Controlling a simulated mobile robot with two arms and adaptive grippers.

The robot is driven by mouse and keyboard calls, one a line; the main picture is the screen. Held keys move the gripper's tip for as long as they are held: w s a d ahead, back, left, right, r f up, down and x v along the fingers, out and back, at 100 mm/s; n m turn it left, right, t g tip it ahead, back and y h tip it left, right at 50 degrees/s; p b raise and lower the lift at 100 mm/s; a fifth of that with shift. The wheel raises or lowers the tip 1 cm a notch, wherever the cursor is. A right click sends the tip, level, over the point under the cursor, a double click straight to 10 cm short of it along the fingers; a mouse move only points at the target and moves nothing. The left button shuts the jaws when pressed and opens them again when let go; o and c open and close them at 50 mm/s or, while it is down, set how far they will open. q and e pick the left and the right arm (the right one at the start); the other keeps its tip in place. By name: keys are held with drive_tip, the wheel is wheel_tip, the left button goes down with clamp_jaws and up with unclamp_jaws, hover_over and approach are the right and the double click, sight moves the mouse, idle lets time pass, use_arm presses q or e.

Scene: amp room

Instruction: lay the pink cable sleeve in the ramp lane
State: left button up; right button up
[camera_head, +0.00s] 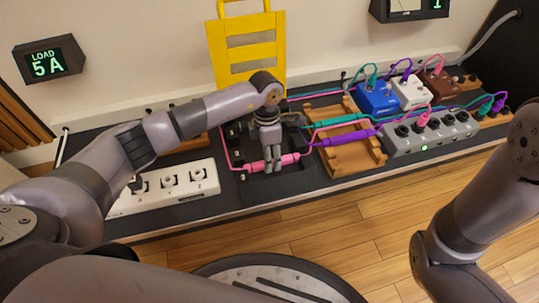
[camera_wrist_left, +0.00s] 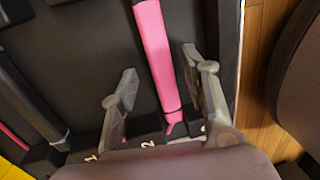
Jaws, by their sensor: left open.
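The pink cable sleeve (camera_head: 288,159) lies across the dark board in the head view, with pink cord at its ends. It runs lengthwise in the left wrist view (camera_wrist_left: 156,45). My left gripper (camera_head: 272,167) points down over the sleeve's middle and hides part of it. Its open fingers (camera_wrist_left: 160,66) stand on either side of the sleeve, apart from it. The wooden ramp (camera_head: 347,158) is just to the right, with the teal sleeve (camera_head: 340,120) and purple sleeve (camera_head: 350,137) across it. Its lane marks are too small to read. My right gripper is outside both views.
A white power strip (camera_head: 178,187) lies left of my left gripper. Blue (camera_head: 377,98), white and brown pedals and a grey multi-socket box (camera_head: 430,134) are right of the ramp. Cables run among them.

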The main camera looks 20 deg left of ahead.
use_arm(q)
wheel_tip(320, 180, up, 12)
drive_tip(key=w+a, duration=0.1)
drive_tip(key=shift+w, duration=0.25)
drive_tip(key=shift+f, duration=0.1)
idle(0.4)
